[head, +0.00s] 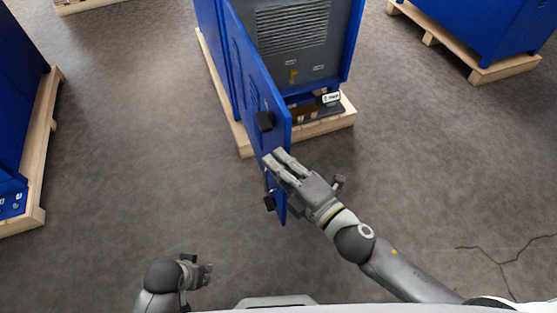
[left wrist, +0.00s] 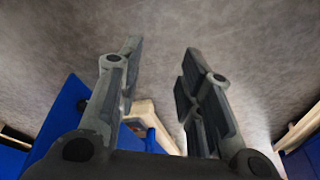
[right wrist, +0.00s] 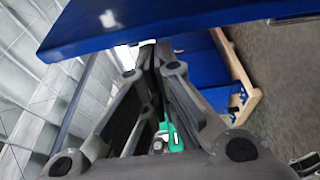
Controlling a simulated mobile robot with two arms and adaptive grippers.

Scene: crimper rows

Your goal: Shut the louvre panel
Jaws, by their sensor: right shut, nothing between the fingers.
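The blue louvre panel (head: 262,95) stands swung open from the left side of the blue cabinet (head: 345,45), leaving the grey louvred inside exposed. Two black fittings sit near its free end. In the right wrist view the panel (right wrist: 180,22) crosses the top, just beyond the closed fingertips (right wrist: 152,48). My left gripper (head: 208,273) is low on the left, away from the panel; the left wrist view shows its fingers (left wrist: 162,52) apart and empty.
The cabinet stands on a wooden pallet (head: 335,122). Other blue cabinets on pallets stand at the left (head: 20,95) and upper right (head: 500,35). The grey floor left of the panel is clear.

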